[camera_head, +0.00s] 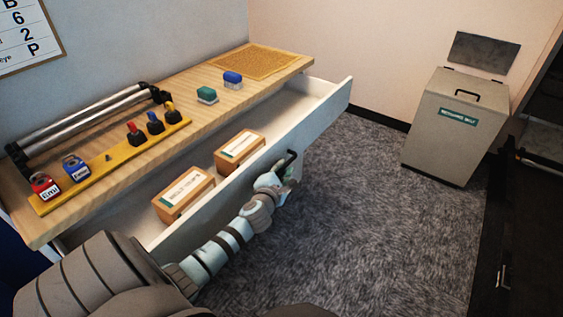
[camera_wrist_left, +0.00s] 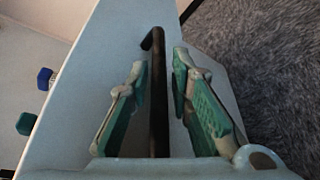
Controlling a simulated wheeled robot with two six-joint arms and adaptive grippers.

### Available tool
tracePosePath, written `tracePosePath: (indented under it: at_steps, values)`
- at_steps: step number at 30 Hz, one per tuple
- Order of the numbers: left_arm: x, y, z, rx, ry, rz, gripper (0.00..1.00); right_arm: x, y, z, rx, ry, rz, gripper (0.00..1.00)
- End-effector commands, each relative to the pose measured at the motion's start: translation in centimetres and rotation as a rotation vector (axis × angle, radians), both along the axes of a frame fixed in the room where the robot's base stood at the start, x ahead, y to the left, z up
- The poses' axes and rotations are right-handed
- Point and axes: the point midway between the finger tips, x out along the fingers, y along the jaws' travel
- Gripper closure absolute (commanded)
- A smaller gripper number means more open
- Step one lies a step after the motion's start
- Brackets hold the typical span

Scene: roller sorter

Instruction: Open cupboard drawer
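The white cupboard drawer (camera_head: 323,118) stands pulled out from under the wooden top. Its black handle (camera_head: 291,157) is on the front panel and also shows as a dark bar in the left wrist view (camera_wrist_left: 157,90). My left gripper (camera_head: 287,174) is at the handle. In the left wrist view its two green-padded fingers (camera_wrist_left: 160,72) are spread on either side of the bar, with gaps visible. Part of the handle is hidden by the gripper in the head view. My right gripper is not in view.
Two wooden boxes (camera_head: 184,190) (camera_head: 239,148) with white labels lie in the drawer. On the top are a yellow strip (camera_head: 95,178) with stamps, metal rollers (camera_head: 85,118), a green block (camera_head: 207,95) and a blue block (camera_head: 232,80). A grey bin (camera_head: 450,140) stands right; carpet between is clear.

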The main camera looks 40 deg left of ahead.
Motion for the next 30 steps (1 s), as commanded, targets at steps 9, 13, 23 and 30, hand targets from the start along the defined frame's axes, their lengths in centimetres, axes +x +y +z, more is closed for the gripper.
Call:
tracePosePath:
  at_steps: [9,13,23,30]
  values:
    - [-5.8,-2.6,1.3,0.0,0.001,-0.002,0.8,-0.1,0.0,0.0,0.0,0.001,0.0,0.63]
    - [-8.8,-3.9,2.0,0.0,0.002,-0.001,0.8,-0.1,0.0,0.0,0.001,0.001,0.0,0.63]
    - [-10.7,-4.8,2.6,0.0,0.0,0.001,0.8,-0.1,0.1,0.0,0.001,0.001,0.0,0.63]
    - [-10.7,-4.7,2.6,0.0,0.0,0.001,0.8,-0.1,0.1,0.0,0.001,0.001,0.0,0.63]
